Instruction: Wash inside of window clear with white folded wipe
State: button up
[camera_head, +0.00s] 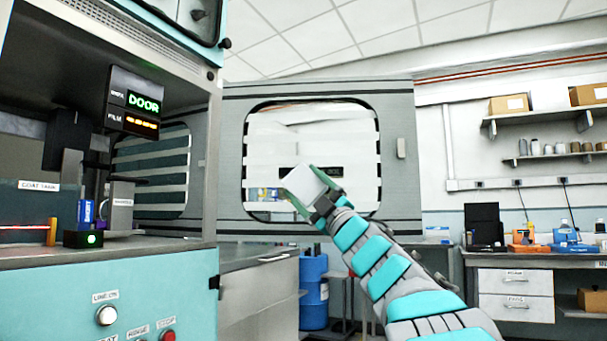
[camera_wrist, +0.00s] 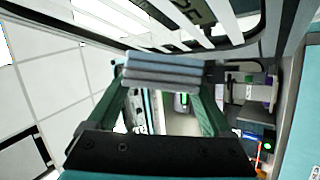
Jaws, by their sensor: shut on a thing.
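My gripper (camera_head: 318,190) is shut on the white folded wipe (camera_head: 301,184). It holds the wipe in front of the window (camera_head: 340,130) in the open grey door (camera_head: 232,150). In the wrist view the folded wipe (camera_wrist: 162,72) shows as a layered stack between the green fingers. The window pane looks hazy over much of its area, with horizontal stripes showing at its right side. In the wrist view the striped window (camera_wrist: 205,38) lies just beyond the wipe. I cannot tell whether the wipe touches the pane. The wipe hides part of the lower window.
The open machine chamber (camera_head: 60,200) stands at the left, with a display reading DOOR (camera_head: 135,100) and small parts inside. A blue drum (camera_head: 313,290) stands below the door. A workbench (camera_head: 540,255) and shelves (camera_head: 550,115) are at the right.

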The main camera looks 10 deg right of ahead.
jog(key=shift+w+d+f, duration=0.1)
jog(key=shift+d, duration=0.1)
jog(key=shift+w+d+p, duration=0.25)
jog(key=shift+w+p, duration=0.05)
jog(key=shift+w, duration=0.6)
jog(key=shift+w+d+p, duration=0.25)
jog(key=shift+w+p, duration=0.1)
jog(key=shift+w, duration=0.55)
jog(key=shift+w+d+p, duration=0.25)
jog(key=shift+w+p, duration=0.05)
jog(key=shift+w, duration=0.6)
jog(key=shift+w+d+p, duration=0.25)
jog(key=shift+w+p, duration=0.35)
jog(key=shift+w, duration=0.35)
jog(key=shift+d, duration=0.1)
jog(key=d, duration=0.2)
jog(key=s+d, duration=0.1)
jog(key=shift+d+p, duration=0.35)
jog(key=shift+p, duration=0.05)
jog(key=shift+a, duration=0.1)
jog(key=shift+w+a+b, duration=0.15)
jog(key=shift+w+a, duration=0.2)
jog(key=shift+a, duration=0.55)
jog(key=shift+w+a+b, duration=0.15)
jog(key=shift+w+a, duration=0.15)
jog(key=shift+a, duration=0.6)
jog(key=shift+f, duration=0.1)
